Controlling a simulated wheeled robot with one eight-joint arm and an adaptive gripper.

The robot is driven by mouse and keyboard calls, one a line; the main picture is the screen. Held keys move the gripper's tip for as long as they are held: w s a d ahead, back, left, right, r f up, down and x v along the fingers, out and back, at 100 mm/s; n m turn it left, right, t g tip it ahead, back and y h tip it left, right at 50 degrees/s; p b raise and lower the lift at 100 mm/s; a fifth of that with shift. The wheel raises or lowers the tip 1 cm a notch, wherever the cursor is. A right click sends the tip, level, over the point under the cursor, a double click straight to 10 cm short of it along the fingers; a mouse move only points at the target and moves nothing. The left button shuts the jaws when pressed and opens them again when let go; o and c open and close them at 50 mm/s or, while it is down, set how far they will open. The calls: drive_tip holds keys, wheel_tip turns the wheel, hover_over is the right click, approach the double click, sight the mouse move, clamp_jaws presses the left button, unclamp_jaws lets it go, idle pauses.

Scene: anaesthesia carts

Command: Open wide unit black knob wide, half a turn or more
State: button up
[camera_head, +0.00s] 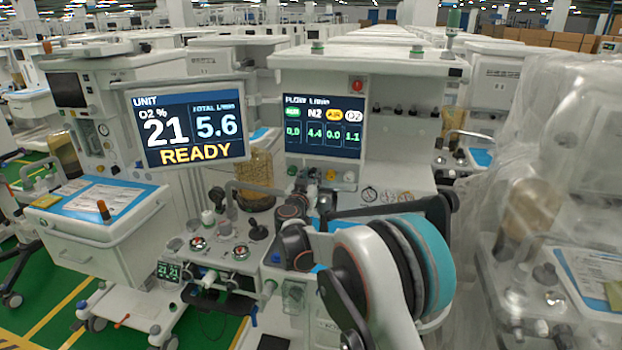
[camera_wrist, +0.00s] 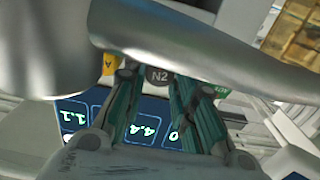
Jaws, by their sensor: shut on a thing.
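The wide unit (camera_head: 400,133) stands in the middle of the head view, with a flow screen above a row of coloured knobs. The screen shows 4.4 under N2 and 1.1 under O2. The black knob (camera_wrist: 158,76), marked N2, is at the upper middle of the wrist view, which looks at the panel upside down. My gripper (camera_wrist: 157,83) has its teal fingers on either side of this knob, shut on it. A grey part hides some of the knob's surroundings. In the head view, my arm covers the area below the knobs, and the fingers cannot be made out clearly.
A second screen (camera_head: 188,125) reading READY stands to the left. Plastic-wrapped equipment (camera_head: 560,170) fills the right. Green floor shows at lower left.

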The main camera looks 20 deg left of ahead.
drive_tip(key=n, duration=0.4)
drive_tip(key=shift+f+n, duration=0.1)
drive_tip(key=shift+n, duration=0.2)
drive_tip(key=n, duration=0.3)
drive_tip(key=shift+n, duration=0.3)
drive_tip(key=n, duration=0.3)
drive_tip(key=shift+n, duration=2.2)
drive_tip(key=o, duration=0.8)
drive_tip(key=shift+s, duration=0.15)
